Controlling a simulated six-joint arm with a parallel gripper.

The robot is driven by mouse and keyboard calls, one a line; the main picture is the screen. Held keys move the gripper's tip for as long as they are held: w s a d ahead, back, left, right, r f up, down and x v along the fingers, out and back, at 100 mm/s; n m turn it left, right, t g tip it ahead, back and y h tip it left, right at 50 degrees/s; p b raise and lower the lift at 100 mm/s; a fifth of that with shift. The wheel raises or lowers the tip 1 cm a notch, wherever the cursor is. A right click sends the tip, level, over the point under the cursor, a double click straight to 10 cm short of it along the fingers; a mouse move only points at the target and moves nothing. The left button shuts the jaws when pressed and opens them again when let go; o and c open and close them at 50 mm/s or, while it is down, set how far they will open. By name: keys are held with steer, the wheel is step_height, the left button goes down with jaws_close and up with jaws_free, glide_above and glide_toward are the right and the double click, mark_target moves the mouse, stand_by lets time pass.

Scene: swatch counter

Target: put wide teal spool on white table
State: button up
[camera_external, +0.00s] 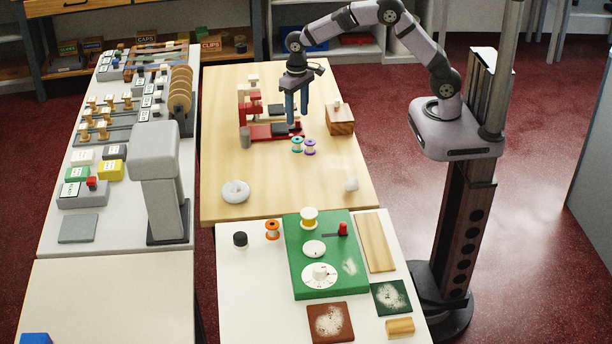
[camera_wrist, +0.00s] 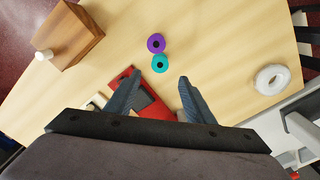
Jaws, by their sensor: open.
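The teal spool (camera_external: 297,145) stands upright on the wooden tabletop, close beside a purple spool (camera_external: 310,150). In the wrist view the teal spool (camera_wrist: 160,70) shows from above, just beyond the gap between my fingers, with the purple spool (camera_wrist: 155,36) past it. My gripper (camera_external: 297,118) is open and points down above the wooden table, over the red device and a little behind the spools. The fingers also show in the wrist view (camera_wrist: 155,88), with nothing between them. The white table (camera_external: 236,300) adjoins the wooden table's near edge.
A red device (camera_external: 262,131) and a wooden block (camera_external: 340,122) flank the spools. A white ring (camera_external: 236,184) lies nearer. The white table bears a green board (camera_external: 295,262) with a yellow spool, an orange spool (camera_external: 272,230), a black-topped jar and dusted squares. Its front left is clear.

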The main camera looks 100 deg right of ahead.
steer(key=s+a+n, duration=0.4)
steer(key=s+a, duration=0.2)
steer(key=s, duration=0.5)
steer(key=s+a+n, duration=0.4)
steer(key=s+a, duration=0.1)
steer(key=s, duration=0.6)
steer(key=shift+s+a+f+n, duration=0.35)
steer(key=shift+a+n, duration=0.05)
steer(key=shift+o, duration=0.5)
steer(key=shift+s+a+f, duration=0.1)
steer(key=shift+s+f, duration=0.05)
steer(key=shift+s, duration=0.3)
steer(key=shift+f, duration=0.1)
